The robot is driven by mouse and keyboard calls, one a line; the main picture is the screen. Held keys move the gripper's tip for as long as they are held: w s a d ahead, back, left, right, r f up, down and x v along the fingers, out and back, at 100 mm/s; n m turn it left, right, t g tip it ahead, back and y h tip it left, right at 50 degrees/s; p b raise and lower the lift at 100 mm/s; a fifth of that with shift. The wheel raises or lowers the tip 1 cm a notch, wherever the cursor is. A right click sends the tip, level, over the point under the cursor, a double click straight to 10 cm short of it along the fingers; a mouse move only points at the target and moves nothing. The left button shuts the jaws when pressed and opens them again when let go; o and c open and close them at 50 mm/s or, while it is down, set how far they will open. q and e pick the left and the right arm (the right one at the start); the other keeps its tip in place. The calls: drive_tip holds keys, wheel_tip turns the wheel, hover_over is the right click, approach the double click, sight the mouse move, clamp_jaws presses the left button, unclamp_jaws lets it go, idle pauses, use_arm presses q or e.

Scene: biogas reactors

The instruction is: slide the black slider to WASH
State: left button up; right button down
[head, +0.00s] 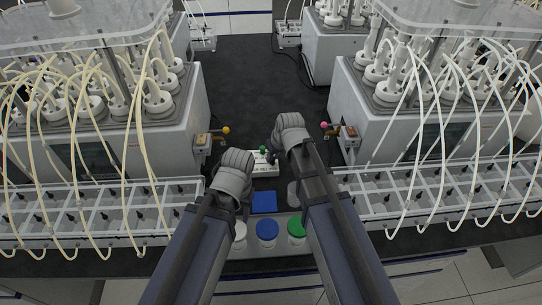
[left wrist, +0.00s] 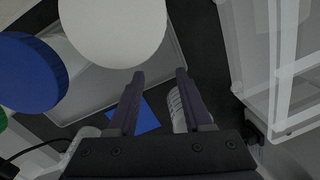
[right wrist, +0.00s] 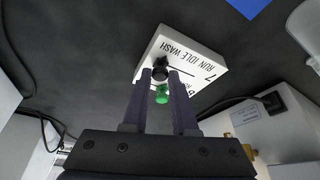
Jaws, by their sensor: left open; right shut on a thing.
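A white panel box (right wrist: 196,50) marked RUN, IDLE and WASH lies on the dark table. It also shows in the head view (head: 263,170). My right gripper (right wrist: 161,73) is shut on the black slider (right wrist: 160,75), which sits between its fingertips. In the right wrist view the slider is on the WASH side of the panel, and the slot shows to its right, towards RUN. I cannot tell its exact mark. A green knob (right wrist: 162,96) shows just beyond, between the fingers. My left gripper (left wrist: 160,74) is open and empty, beside a white lid (left wrist: 112,30).
White, blue (head: 267,230) and green (head: 296,227) lidded jars stand in a tray at the front, with a blue square (head: 264,202) behind them. Reactor units with many tubes stand left (head: 160,130) and right (head: 375,120). The dark table behind the panel is clear.

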use_arm(q)
drive_tip(key=shift+d, duration=0.1)
use_arm(e)
drive_tip(key=c, duration=0.7)
unclamp_jaws()
drive_tip(key=shift+d, duration=0.25)
use_arm(q)
wheel_tip(320, 180, up, 7)
drive_tip(key=p, duration=0.7)
drive_tip(key=shift+r, duration=0.15)
use_arm(e)
drive_tip(key=v, duration=0.8)
drive_tip(key=shift+s+a+f, duration=0.1)
